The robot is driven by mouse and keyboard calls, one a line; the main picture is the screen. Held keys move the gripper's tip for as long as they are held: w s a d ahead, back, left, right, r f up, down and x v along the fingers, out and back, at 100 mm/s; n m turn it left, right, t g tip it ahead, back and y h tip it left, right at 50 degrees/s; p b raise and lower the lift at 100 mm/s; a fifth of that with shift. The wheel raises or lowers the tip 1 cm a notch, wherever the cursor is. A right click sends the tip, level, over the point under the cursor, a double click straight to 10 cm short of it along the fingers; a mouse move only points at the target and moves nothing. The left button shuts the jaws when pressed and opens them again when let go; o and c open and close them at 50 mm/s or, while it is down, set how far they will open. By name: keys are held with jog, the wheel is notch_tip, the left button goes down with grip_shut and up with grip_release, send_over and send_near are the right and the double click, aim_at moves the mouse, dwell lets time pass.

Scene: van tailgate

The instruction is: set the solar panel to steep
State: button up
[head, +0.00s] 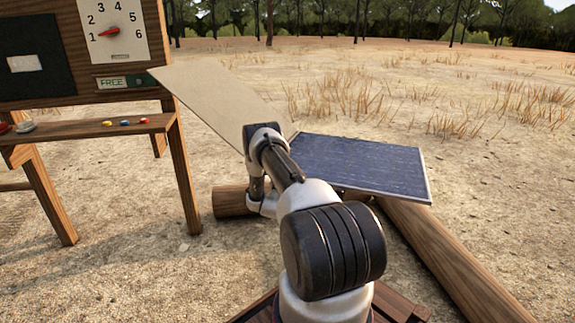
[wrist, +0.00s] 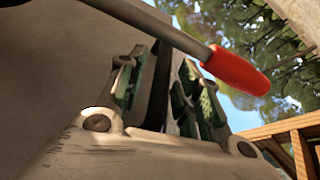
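The dark blue solar panel (head: 365,166) lies at a low tilt over the logs, right of my arm in the head view. A pale flat sheet (head: 215,95) slants up and left beside it; I cannot tell how the two join. My gripper is hidden behind my arm in the head view. In the wrist view my gripper (wrist: 165,75) has green-padded fingers that stand apart, with a dark upright strip between them. A grey rod with a red grip (wrist: 236,70) crosses close by the fingertips; I cannot tell whether they touch it.
A wooden stand at left carries a numbered dial (head: 113,30), a FREE label (head: 111,83) and a shelf (head: 90,129) with small coloured pieces. Logs (head: 440,255) lie under the panel. A plain grey surface (wrist: 60,70) fills the wrist view's left. Open dry ground lies behind.

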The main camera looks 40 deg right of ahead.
grip_shut()
jog(key=shift+w+r, duration=0.1)
jog(key=shift+r, duration=0.3)
notch_tip(320, 180, up, 8)
jog(key=m+g, duration=0.1)
jog(key=m, duration=0.1)
jog(key=m+g+h, duration=0.1)
jog(key=m, duration=0.2)
jog(key=shift+f+h, duration=0.1)
jog(key=shift+h, duration=0.2)
jog(key=s+d+r+m+g, duration=0.3)
jog(key=s+r+m, duration=0.4)
jog(key=r, duration=0.3)
jog(key=s+d+r+m+g, duration=0.4)
jog(key=s+r+m, duration=0.3)
jog(key=r, duration=0.3)
jog(key=shift+s+d+r+m+y, duration=0.35)
jog(key=shift+d+m+y, duration=0.1)
jog(key=shift+m, duration=0.35)
